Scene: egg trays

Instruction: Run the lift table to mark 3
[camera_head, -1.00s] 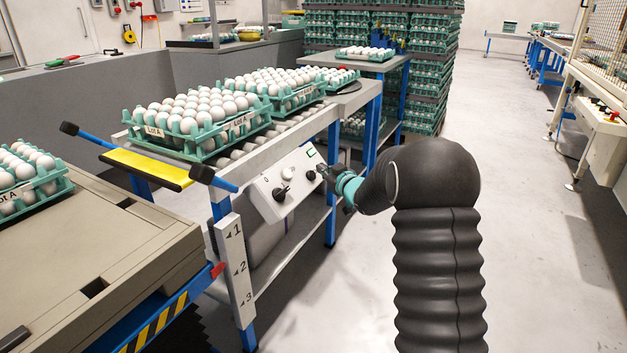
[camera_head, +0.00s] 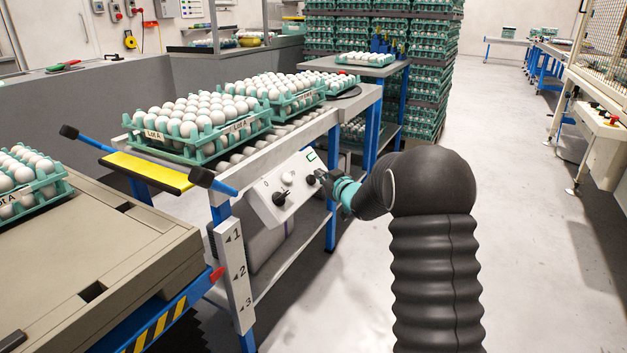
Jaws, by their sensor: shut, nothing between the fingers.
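The lift table (camera_head: 110,230) is the beige-topped platform at the left, with a yellow-black striped edge. Its red pointer (camera_head: 216,274) stands about level with mark 2 on the white scale plate (camera_head: 232,262), which carries 1, 2 and 3 from top to bottom. A white control panel (camera_head: 267,205) hangs on the roller conveyor's side. It has a black knob (camera_head: 280,198), a pale round control and a small greenish display (camera_head: 311,156). My gripper (camera_head: 322,177) is shut at the panel's right edge and covers what lies behind its tips. Whether it touches is unclear.
Egg trays (camera_head: 205,150) labelled Lot A stand on the roller conveyor, and another tray (camera_head: 40,190) is on the lift table. Free floor (camera_head: 540,270) lies to the right.

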